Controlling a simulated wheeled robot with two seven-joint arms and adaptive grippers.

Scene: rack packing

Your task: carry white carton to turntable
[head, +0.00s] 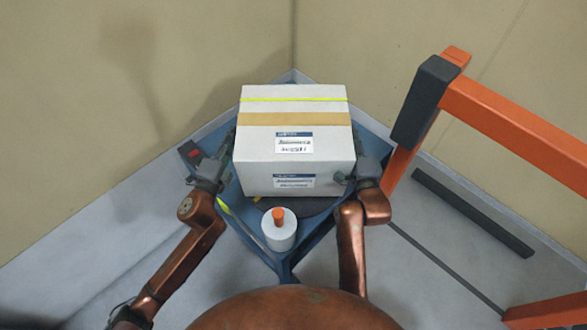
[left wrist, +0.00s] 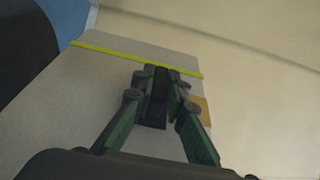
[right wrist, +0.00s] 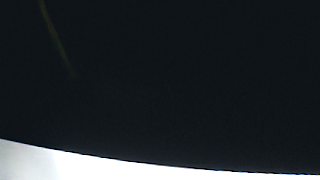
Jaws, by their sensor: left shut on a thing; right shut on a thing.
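The white carton (head: 262,150), with a tan tape band, a yellow strap and labels, sits level between my two grippers in the head view. My left gripper (head: 225,160) is at its left side and my right gripper (head: 350,176) at its right side, both shut on it. In the left wrist view the left fingers (left wrist: 157,98) lie close together against the carton (left wrist: 75,100). A dark round disc, seemingly the turntable (head: 315,207), shows partly below the carton's front edge; the carton hides the rest. I cannot tell whether they touch. The right wrist view is nearly all dark.
A white cylinder with an orange top (head: 278,233) stands at the front corner of the blue stand (head: 238,210). An orange frame with a dark padded post (head: 424,100) rises at the right. A dark bar (head: 472,212) lies farther right. Walls meet behind the carton.

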